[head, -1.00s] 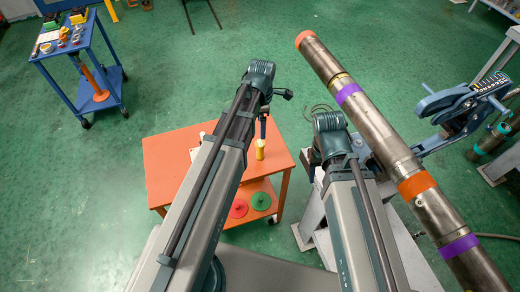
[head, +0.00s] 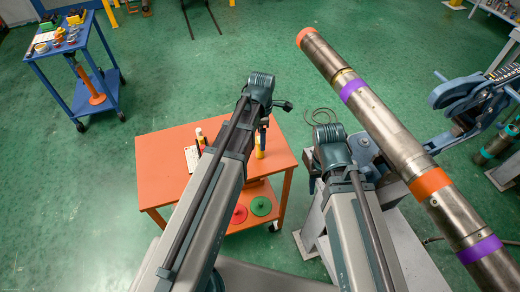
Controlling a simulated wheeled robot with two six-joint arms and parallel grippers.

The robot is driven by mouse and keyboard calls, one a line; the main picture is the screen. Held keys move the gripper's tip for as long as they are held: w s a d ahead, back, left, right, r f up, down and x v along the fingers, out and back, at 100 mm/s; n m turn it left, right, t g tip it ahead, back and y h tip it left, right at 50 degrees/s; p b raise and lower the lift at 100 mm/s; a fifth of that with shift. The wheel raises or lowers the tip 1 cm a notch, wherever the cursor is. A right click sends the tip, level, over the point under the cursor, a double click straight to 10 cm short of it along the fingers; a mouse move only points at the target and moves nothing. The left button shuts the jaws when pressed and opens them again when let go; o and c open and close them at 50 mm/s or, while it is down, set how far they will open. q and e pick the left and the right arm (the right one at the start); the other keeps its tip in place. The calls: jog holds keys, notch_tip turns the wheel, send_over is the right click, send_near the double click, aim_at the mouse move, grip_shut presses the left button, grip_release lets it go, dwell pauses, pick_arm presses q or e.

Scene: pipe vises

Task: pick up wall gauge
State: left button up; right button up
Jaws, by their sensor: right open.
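I cannot surely pick out the wall gauge. A white card with dark marks (head: 191,158) and a dark-and-yellow bottle-like item (head: 200,139) lie or stand on the orange table (head: 160,170), partly behind my left arm. A yellow cylinder (head: 260,146) stands near the table's middle. My left gripper is below its wrist (head: 262,88), over the table's back edge, and its jaws cannot be made out. My right gripper (head: 337,152) is open, mostly hidden under its wrist, between the table and the long pipe. I see nothing held in it.
A long steel pipe (head: 380,120) with orange and purple bands runs diagonally at the right, close beside my right arm. A blue vise (head: 465,100) stands behind it. Red (head: 238,214) and green (head: 260,206) discs lie on the table's lower shelf. A blue cart (head: 62,45) stands far left.

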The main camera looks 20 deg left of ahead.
pick_arm(q)
jog(key=shift+s+a+f+b, duration=0.1)
jog(key=shift+s+f+b, duration=0.05)
jog(key=shift+f+b, duration=1.15)
jog(key=shift+s+a+f+b, duration=0.1)
jog(key=shift+s+f+b, duration=0.05)
jog(key=shift+f+b, duration=1.1)
grip_shut()
